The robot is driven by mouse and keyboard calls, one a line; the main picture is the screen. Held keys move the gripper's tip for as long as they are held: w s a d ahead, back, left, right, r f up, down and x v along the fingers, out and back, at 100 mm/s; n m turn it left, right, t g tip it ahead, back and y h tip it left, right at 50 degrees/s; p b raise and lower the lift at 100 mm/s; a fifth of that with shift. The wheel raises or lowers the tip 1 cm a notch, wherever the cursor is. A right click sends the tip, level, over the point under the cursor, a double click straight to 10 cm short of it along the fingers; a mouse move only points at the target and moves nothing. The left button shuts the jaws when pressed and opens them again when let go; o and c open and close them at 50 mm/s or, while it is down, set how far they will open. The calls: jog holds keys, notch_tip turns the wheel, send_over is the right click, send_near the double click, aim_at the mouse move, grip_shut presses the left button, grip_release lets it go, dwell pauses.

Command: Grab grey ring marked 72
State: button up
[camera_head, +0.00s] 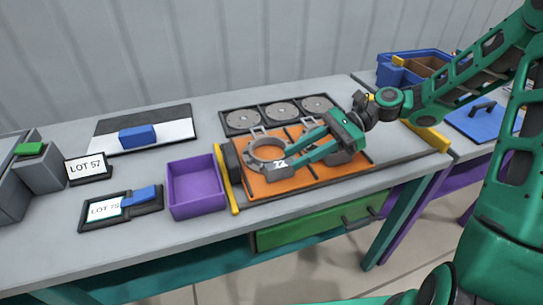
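The grey ring marked 72 (252,161) lies flat on the left part of an orange tray (262,188). Its number is on a dark tab at its front right. My gripper (292,154) reaches in from the right, low over the tray. Its two teal fingers are spread apart with a gap between them, and their tips are at the ring's right side. I cannot tell whether they touch the ring. The gripper hides part of the tray's middle, where more grey metal shows beneath it.
Three grey discs (281,111) sit in a dark rack behind the tray. A yellow bar (227,180) and a purple bin (195,188) stand left of it. Signs LOT 57 (87,167) and LOT 75 (104,209) are farther left. A green drawer (310,228) is below.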

aim_at(281, 164)
jog(key=shift+x, duration=1.85)
jog(key=shift+r, duration=0.15)
grip_shut()
